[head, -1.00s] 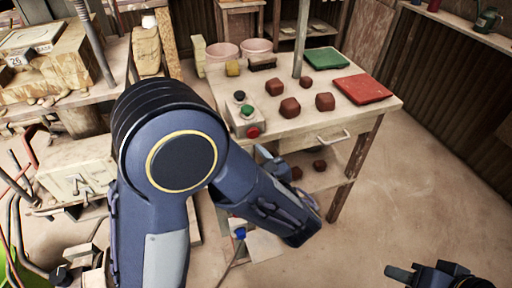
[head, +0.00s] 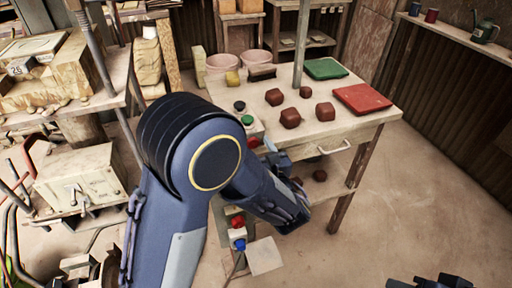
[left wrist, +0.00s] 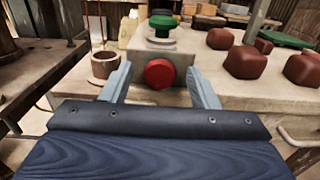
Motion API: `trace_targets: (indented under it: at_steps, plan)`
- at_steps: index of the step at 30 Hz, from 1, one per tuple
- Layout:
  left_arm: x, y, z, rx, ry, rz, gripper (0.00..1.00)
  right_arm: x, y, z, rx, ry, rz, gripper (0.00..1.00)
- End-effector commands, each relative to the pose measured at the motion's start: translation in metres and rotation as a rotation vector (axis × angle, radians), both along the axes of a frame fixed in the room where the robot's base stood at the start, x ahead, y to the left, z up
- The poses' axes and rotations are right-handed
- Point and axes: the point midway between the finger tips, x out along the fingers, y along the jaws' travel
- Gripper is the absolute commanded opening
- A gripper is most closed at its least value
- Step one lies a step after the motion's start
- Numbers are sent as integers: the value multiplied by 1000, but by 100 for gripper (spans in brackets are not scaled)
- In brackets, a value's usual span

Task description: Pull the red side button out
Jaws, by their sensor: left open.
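The red side button (left wrist: 159,73) sits on the front face of a pale control box (left wrist: 165,50) at the table's near left edge. In the head view the red button (head: 254,142) shows just beyond my left gripper. A green button (left wrist: 162,27) is on top of the box. My left gripper (left wrist: 162,90) is open, its two fingers apart, one on each side of the red button in the wrist picture. Whether the fingers touch it I cannot tell. My right gripper (head: 440,282) shows only partly at the bottom right of the head view, and its fingers are unclear.
Several brown lumps (head: 290,118) lie on the table (head: 335,130), with a green tray (head: 325,68) and a red tray (head: 362,98) behind and right. A metal post stands at the table. Floor at right is clear.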

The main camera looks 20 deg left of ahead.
Motion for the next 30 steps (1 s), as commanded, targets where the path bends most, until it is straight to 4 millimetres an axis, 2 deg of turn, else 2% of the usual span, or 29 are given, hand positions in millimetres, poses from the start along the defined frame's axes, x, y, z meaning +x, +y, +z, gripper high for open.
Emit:
trace_targets:
  at_steps: [2,12,15,23,29,30]
  plan:
    - [0,0,0,0,0,0,53,0,0,0,0,0,0,36]
    - [0,0,0,-1,1,0,9,0,0,0,0,0,0,36]
    - [0,0,0,-1,1,0,0,0,0,0,0,0,0,36]
    - [-12,-9,0,0,2,-2,0,0,0,1,0,0,0,36]
    - [-13,-9,-1,0,4,-2,0,0,0,0,0,0,0,36]
    - [-13,-9,-1,0,4,-2,37,0,0,0,0,0,0,36]
